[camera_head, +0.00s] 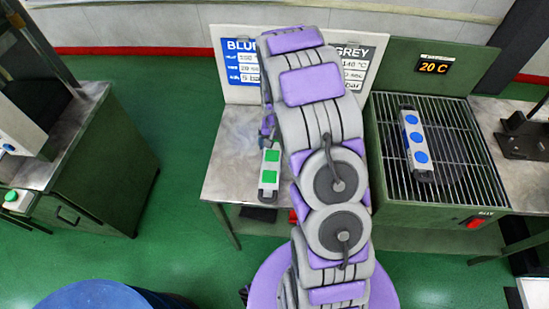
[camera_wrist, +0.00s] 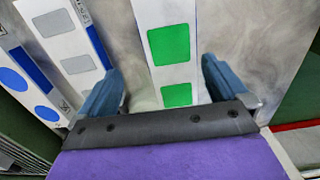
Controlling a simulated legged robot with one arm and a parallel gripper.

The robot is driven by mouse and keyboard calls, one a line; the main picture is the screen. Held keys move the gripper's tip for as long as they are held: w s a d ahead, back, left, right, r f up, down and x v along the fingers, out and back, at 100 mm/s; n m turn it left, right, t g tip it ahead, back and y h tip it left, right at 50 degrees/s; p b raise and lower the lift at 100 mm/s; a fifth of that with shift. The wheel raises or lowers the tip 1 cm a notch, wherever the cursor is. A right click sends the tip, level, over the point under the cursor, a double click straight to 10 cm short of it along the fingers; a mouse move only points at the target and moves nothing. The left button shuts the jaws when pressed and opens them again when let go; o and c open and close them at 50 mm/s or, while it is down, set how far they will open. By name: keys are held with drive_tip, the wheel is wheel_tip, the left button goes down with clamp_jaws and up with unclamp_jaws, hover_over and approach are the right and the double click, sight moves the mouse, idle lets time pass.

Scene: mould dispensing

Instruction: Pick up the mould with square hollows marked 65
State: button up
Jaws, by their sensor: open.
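A light mould with green square hollows (camera_wrist: 171,66) lies on the metal table, and it also shows in the head view (camera_head: 269,172). A second mould with grey square hollows (camera_wrist: 78,64) and a blue edge lies to its left in the wrist view. I cannot read a 65 on either. My gripper (camera_wrist: 163,75) is open, with one finger on each side of the green-hollow mould. Whether the fingers touch it is not clear. In the head view my arm covers the grey-hollow mould and most of the gripper.
A mould with blue round hollows (camera_head: 416,141) lies on a wire grill (camera_head: 462,165) at the right, under a sign (camera_head: 433,67) reading 20 C. BLUE and GREY panels (camera_head: 240,63) stand behind the table (camera_head: 230,150). A blue drum (camera_head: 95,297) stands at the lower left.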

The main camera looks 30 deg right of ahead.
sight(272, 155)
drive_tip(key=shift+a+f, duration=0.25)
drive_tip(key=shift+s+a+f+b, duration=0.1)
drive_tip(key=shift+a+f+b, duration=0.5)
drive_tip(key=shift+a+f, duration=0.6)
drive_tip(key=shift+d+f+b, duration=0.2)
drive_tip(key=shift+f+b, duration=0.1)
drive_tip(key=shift+f, duration=0.8)
drive_tip(key=shift+d+f, duration=0.15)
drive_tip(key=shift+d, duration=0.45)
drive_tip(key=shift+a, duration=0.6)
drive_tip(key=c, duration=0.7)
drive_tip(key=shift+d, duration=0.3)
drive_tip(key=c, duration=1)
